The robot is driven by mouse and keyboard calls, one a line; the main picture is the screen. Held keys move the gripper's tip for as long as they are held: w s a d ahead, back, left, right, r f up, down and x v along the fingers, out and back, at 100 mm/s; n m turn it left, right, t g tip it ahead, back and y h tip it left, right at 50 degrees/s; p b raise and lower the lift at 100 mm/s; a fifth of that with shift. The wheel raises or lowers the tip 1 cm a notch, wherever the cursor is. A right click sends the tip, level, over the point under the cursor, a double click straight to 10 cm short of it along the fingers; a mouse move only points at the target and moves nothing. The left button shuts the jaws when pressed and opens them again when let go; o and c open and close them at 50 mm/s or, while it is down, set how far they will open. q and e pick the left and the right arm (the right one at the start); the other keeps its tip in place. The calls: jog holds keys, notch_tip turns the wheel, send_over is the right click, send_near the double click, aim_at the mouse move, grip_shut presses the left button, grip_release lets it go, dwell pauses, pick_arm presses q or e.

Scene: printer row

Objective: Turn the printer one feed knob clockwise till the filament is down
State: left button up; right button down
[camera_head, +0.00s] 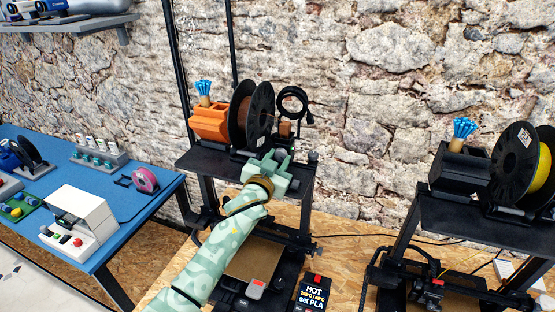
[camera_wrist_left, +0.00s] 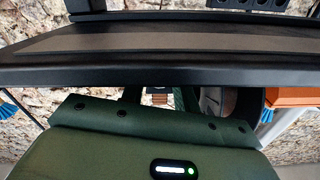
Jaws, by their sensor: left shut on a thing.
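Printer one (camera_head: 205,160) is the black-framed printer in the middle of the head view. On its top shelf stand an orange box (camera_head: 208,123) and a spool with brown filament (camera_head: 250,115). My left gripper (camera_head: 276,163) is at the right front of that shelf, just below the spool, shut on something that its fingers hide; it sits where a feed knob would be. In the wrist view the green gripper body (camera_wrist_left: 120,140) lies close below a black edge (camera_wrist_left: 150,70). A small ribbed brown part (camera_wrist_left: 160,98) shows past the body. The filament's lower end cannot be made out.
A display (camera_head: 312,291) at the printer's foot reads HOT and Set PLA. A second printer (camera_head: 465,215) with a yellow spool (camera_head: 520,160) stands at the right. A blue-topped table (camera_head: 115,205) with small devices is at the left. A stone wall rises behind.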

pick_arm(q)
jog(key=o, duration=1)
jog(key=shift+c, duration=0.2)
jog(key=v, duration=1.6)
jog(key=shift+p, duration=0.45)
jog(key=shift+s, duration=0.15)
